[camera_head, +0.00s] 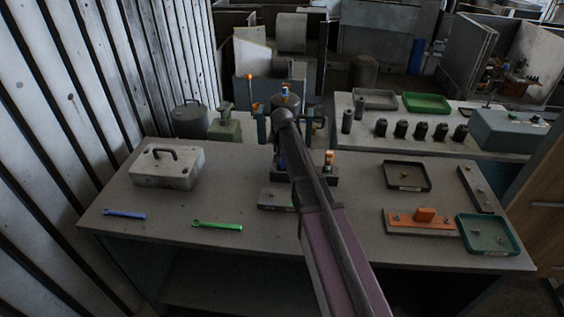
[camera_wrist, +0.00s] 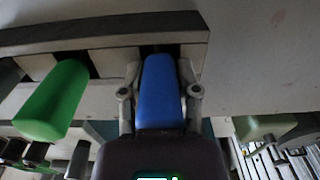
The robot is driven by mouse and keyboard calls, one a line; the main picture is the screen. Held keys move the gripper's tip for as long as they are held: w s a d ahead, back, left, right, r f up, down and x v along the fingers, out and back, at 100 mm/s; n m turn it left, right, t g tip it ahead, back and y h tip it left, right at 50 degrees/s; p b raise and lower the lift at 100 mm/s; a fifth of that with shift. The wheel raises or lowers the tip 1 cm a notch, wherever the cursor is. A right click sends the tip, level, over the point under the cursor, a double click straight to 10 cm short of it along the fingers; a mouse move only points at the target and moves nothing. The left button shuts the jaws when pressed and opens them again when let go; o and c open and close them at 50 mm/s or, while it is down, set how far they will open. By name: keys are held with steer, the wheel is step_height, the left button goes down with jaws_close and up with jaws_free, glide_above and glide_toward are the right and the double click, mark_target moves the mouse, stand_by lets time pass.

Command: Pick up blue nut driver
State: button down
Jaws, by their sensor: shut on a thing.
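The blue nut driver (camera_wrist: 160,92) shows in the wrist view as a blue handle between the two fingers of my gripper (camera_wrist: 159,80). The fingers press on it from both sides. Its far end is by a dark gap in a grey slotted rack (camera_wrist: 110,40); I cannot tell whether it is still seated there. A green handle (camera_wrist: 53,100) stands to its left in the same view. In the head view my arm covers the middle of the bench, and the blue handle cannot be made out clearly.
On the bench (camera_head: 235,175) are a grey case (camera_head: 167,170), a blue wrench (camera_head: 124,214), a green wrench (camera_head: 217,225), a dark tray (camera_head: 407,176), a green-rimmed tray (camera_head: 487,236) and an orange block (camera_head: 425,216). Behind is a second bench with several dark cylinders (camera_head: 420,131).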

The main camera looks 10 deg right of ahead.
steer(key=shift+r, duration=0.15)
step_height(320, 180, up, 10)
steer(key=p, duration=1)
stand_by(0.6)
steer(key=c, duration=1.1)
jaws_free()
steer(key=shift+c, duration=0.2)
jaws_close()
steer(key=s+a, duration=0.6)
steer(key=s, duration=0.5)
steer(key=shift+s, duration=0.1)
